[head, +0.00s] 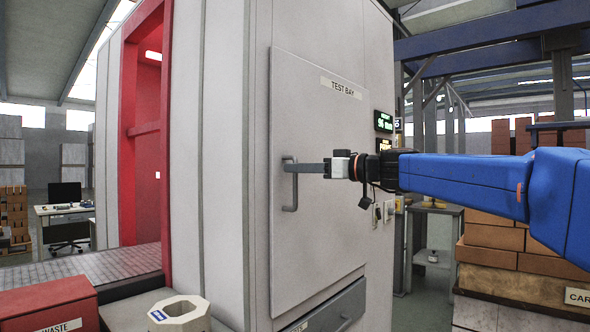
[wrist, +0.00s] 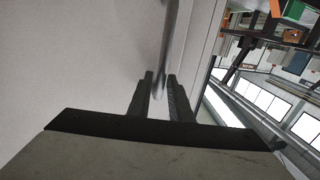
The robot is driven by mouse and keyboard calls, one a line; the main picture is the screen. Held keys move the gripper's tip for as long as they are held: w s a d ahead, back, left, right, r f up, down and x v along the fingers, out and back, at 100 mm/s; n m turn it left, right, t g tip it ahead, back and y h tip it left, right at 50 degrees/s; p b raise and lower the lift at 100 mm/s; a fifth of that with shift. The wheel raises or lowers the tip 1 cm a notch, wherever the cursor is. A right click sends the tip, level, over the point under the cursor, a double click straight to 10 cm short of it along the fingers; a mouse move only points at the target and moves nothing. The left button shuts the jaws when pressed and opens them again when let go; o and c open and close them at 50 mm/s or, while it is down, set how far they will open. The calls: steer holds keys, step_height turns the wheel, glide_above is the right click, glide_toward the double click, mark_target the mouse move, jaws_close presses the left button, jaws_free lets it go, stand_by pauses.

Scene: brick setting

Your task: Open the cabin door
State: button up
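The cabin door (head: 318,120) is a tall grey panel labelled TEST BAY on the cabin's side, and it looks shut, flush with the wall. Its handle (head: 290,198) is a grey vertical bar near the door's left edge. My gripper (head: 289,167) reaches in from the right, with its fingers level across the upper part of the handle. In the wrist view the handle (wrist: 169,45) runs down between the two dark fingertips (wrist: 160,80). A gap shows between the fingers, so the gripper is open around the bar. Whether either finger touches it I cannot tell.
A drawer (head: 335,309) sits below the door. An octagonal pale bin (head: 180,314) and a red waste box (head: 50,308) stand at the front left. Lit displays (head: 383,122) are on the wall right of the door. Stacked boxes (head: 490,240) stand at the right.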

steer(key=shift+w+a, duration=0.3)
steer(key=shift+a, duration=0.25)
jaws_close()
steer(key=shift+d, duration=0.1)
